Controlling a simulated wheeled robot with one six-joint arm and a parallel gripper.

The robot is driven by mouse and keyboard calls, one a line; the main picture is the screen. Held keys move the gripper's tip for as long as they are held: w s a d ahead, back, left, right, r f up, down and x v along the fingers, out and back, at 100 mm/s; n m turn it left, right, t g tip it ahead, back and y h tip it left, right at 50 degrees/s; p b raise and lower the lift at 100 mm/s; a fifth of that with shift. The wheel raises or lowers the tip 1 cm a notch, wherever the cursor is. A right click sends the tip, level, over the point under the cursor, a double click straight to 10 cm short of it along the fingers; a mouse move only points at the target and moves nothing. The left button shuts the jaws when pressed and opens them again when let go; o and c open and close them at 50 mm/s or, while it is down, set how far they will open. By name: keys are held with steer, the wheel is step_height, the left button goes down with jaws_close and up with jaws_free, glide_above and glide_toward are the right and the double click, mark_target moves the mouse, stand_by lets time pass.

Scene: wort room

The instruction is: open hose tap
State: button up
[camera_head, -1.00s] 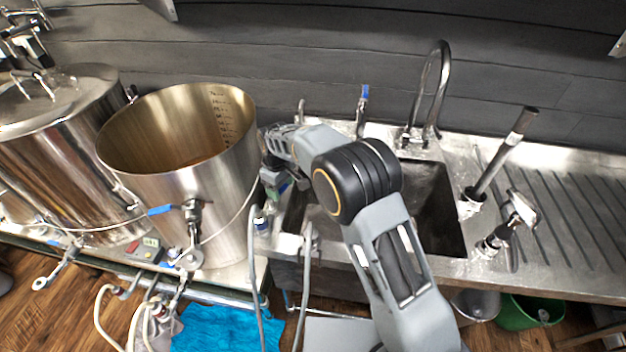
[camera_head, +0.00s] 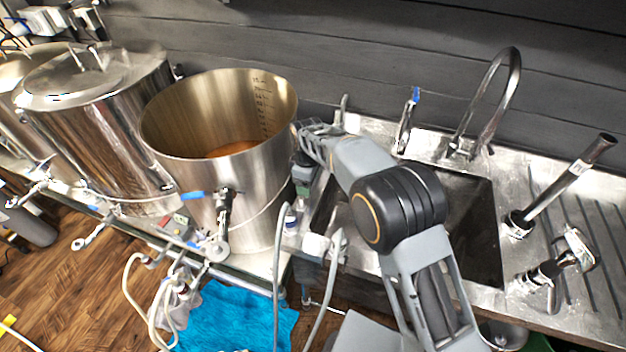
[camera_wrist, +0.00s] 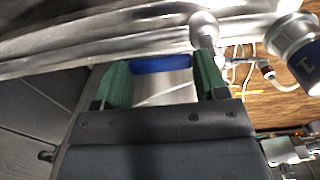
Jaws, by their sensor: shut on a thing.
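My gripper (camera_wrist: 162,85) has green finger pads, which stand on either side of a blue bar-like handle (camera_wrist: 162,63) in the wrist view. It is shut on this handle, which looks like the hose tap's lever. In the head view my gripper (camera_head: 303,188) points down in the gap between the open steel pot and the sink. The handle and the tap's body are hidden there, so I cannot tell how far the tap is turned.
The open pot (camera_head: 185,150) holds amber liquid, close left of my gripper. The sink (camera_head: 470,215) lies right, with a tall faucet (camera_head: 515,75) and a blue-topped tap (camera_head: 405,125) behind. Grey hoses (camera_head: 338,250) hang in front. A blue cloth (camera_head: 240,315) lies below.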

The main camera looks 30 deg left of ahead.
steer(key=shift+a+r, duration=0.1)
steer(key=o, duration=1.3)
step_height(320, 180, up, 14)
steer(key=shift+f+b, duration=0.15)
steer(key=shift+b, duration=0.2)
